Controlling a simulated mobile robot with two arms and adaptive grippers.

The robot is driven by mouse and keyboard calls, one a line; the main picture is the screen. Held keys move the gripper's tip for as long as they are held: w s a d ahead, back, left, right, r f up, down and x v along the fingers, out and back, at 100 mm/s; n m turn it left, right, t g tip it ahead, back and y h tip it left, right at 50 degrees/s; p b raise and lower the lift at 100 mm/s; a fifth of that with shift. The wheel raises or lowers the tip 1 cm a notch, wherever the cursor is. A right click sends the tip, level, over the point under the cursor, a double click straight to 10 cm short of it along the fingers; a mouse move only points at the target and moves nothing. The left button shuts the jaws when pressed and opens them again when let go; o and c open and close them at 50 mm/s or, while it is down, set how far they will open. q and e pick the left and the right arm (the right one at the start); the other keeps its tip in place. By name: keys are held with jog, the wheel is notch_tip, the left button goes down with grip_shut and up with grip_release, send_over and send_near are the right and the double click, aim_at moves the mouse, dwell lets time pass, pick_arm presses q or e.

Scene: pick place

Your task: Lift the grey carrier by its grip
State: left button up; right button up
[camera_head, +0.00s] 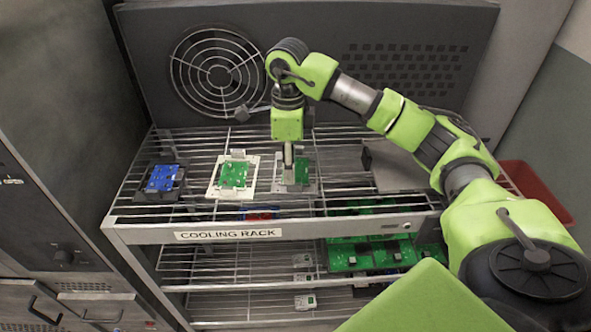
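The grey carrier (310,188) lies on the top shelf of the cooling rack, with a green circuit board (302,171) on it. My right gripper (288,166) points straight down over the carrier's left-middle part. Its fingers look narrow and close together and reach down to the carrier beside the board. The carrier's grip is hidden behind the fingers, so I cannot tell whether they hold it. The carrier looks flat on the wires. My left gripper is not in view.
A white carrier (216,190) with a green board stands close left of the grey one, and a dark carrier (150,195) with a blue board is further left. A grey plate (398,178) lies to the right. Lower shelves hold several green boards. A red bin (535,190) is at far right.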

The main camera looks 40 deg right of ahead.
jog(key=f, duration=0.1)
jog(key=f+p, duration=0.1)
jog(key=f, duration=0.1)
jog(key=f+p, duration=0.1)
jog(key=shift+w+d+f, duration=0.1)
jog(key=shift+d+f, duration=0.2)
jog(key=shift+f, duration=0.4)
grip_shut()
